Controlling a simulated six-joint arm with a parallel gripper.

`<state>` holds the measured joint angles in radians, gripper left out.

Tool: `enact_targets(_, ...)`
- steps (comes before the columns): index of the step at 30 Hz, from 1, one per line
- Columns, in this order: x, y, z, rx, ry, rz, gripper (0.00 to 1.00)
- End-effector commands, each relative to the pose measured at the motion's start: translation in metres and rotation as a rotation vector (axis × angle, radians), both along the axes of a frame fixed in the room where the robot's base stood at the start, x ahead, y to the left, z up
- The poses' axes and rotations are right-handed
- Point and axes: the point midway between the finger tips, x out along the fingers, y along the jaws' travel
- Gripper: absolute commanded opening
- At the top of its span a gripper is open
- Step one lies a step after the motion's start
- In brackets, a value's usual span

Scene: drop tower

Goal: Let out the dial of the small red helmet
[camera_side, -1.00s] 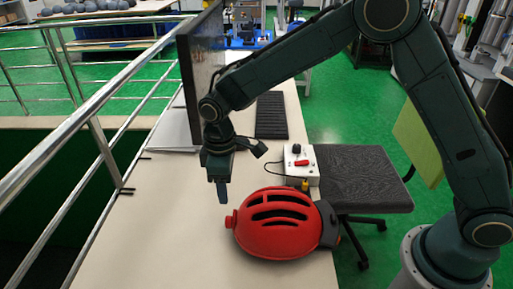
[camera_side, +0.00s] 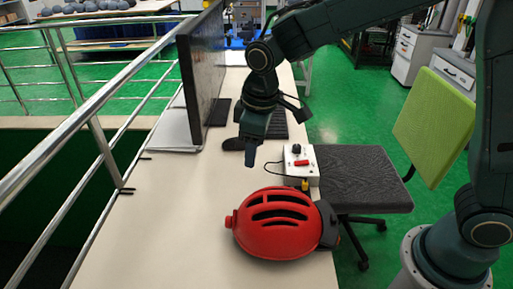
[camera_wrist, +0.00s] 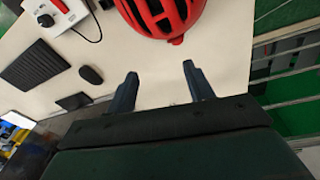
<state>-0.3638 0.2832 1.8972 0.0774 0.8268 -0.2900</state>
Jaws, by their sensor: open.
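The small red helmet (camera_side: 276,232) sits on the desk near its front right edge, black vent slots facing up. Its red dial (camera_side: 230,221) sticks out at the left end in the side view. In the wrist view the helmet (camera_wrist: 155,14) is cut off by the top edge, and a small red part (camera_wrist: 176,40) shows at its lower rim. My gripper (camera_side: 250,166) hangs above the desk, behind the helmet in the side view and apart from it. In the wrist view its two fingers (camera_wrist: 160,80) are spread with bare desk between them.
A white control box (camera_side: 300,160) with a black knob and red switch stands behind the helmet. A monitor (camera_side: 201,75), keyboard (camera_wrist: 34,64) and mouse (camera_wrist: 91,74) are farther back. A metal railing (camera_side: 95,130) runs along the left. The desk left of the helmet is clear.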

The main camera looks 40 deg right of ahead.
Motion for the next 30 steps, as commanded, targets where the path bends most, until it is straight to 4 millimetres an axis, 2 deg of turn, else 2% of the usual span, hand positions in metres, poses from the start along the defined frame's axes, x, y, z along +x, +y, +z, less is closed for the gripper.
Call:
enact_targets(13,-0.026,-0.026,0.033,0.009,-0.064,-0.085,0.52)
enact_targets(30,-0.034,-0.033,0.040,0.012,-0.079,-0.108,0.52)
